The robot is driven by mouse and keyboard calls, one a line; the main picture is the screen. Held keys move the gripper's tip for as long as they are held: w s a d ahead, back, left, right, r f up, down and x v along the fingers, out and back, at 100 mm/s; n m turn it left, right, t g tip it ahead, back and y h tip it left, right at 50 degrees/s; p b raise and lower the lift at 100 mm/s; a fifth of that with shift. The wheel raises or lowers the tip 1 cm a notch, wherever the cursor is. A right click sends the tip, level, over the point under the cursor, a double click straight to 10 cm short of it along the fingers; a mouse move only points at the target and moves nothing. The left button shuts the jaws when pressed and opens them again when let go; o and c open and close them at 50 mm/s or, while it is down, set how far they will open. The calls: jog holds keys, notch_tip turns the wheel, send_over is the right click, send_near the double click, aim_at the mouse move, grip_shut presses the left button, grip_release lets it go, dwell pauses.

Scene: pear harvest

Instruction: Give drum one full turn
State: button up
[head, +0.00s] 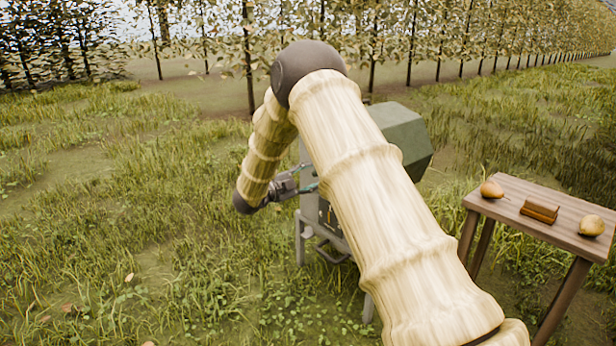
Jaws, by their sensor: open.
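The drum (402,128) is a grey-green faceted body on a grey metal stand (300,240). It stands ahead of me in the grass, largely hidden behind my arm. My gripper (312,180) is open at the left side of the machine, its fingers pointing right toward the stand's upper part. I cannot tell whether the fingers touch anything there. Any crank or handle on the drum is not clear in this view.
A wooden table (510,212) stands at the right with a pear (492,188) at its left, a brown block-like object (540,211) in the middle and another pear (591,225) at its right. Grass lies open on the left. Rows of trees (370,50) stand behind.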

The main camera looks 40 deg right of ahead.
jog(key=shift+d, duration=0.1)
jog(key=shift+w+d+p, duration=0.15)
jog(key=shift+d+p, duration=0.25)
jog(key=shift+d, duration=1.15)
jog(key=shift+w+d+p, duration=0.1)
jog(key=shift+d+p, duration=0.3)
jog(key=shift+d, duration=1.15)
jog(key=shift+c, duration=0.2)
